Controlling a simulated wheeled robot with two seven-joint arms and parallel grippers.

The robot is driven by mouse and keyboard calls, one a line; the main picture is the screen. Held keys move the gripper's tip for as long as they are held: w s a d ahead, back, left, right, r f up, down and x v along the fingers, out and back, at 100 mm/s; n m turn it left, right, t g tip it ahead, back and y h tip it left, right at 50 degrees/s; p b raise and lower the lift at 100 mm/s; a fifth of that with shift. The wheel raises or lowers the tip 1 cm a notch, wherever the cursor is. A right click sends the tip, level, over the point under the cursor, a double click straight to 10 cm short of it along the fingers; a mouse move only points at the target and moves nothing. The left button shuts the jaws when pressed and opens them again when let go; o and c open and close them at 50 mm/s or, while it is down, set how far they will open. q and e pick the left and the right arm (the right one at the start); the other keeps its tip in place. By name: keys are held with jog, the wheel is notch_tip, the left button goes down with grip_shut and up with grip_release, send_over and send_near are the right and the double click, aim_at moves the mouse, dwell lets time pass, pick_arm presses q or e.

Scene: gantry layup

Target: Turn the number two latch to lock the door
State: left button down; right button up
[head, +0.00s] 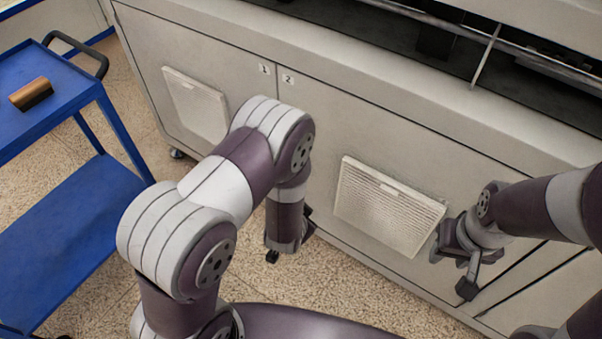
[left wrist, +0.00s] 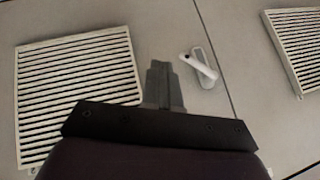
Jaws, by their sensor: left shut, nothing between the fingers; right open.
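The pale latch (left wrist: 199,67) shows in the left wrist view, a slanted handle on an oval base beside a door seam. In the head view it is not visible; my left arm covers part of the doors. The number two door (head: 330,115) carries a "2" label at its upper left and appears closed. My left gripper (left wrist: 158,68) is shut and empty, its fingertips just left of the latch with a small gap in the picture. Whether it touches the door is unclear. My right gripper (head: 453,272) is open and empty near the lower right of that door.
The number two door has a louvred vent (head: 388,205); the number one door has another vent (head: 195,103). A blue cart (head: 50,110) with a brown-and-black block (head: 31,94) stands at the left. Speckled floor (head: 340,285) is open below the cabinet.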

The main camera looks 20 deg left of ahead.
pick_arm(q)
jog(key=w+a+f+m+t+b, duration=0.1)
jog(key=w+a+f+t, duration=0.1)
jog(key=w, duration=0.4)
jog(key=w+a+f+m+t+y+b, duration=0.1)
jog(key=w+a+t+b, duration=0.1)
jog(key=w, duration=0.5)
jog(key=shift+w+f+m+t+b, duration=0.2)
jog(key=shift+f+m+t+b, duration=0.1)
jog(key=shift+f+m+t, duration=0.15)
jog(key=f+m+t+y+b, duration=0.1)
jog(key=b, duration=0.1)
jog(key=a+f+m+t+y+b, duration=0.1)
jog(key=m+b, duration=0.1)
jog(key=a+f+m+t+y+b, duration=0.1)
jog(key=m+b, duration=0.1)
jog(key=b, duration=0.1)
jog(key=shift+w+a+f+t, duration=0.15)
jog(key=shift+w+f+t, duration=0.1)
jog(key=shift+w+f, duration=0.1)
jog(key=shift+w+a+f, duration=0.1)
jog(key=shift+a, duration=0.05)
dwell(0.6)
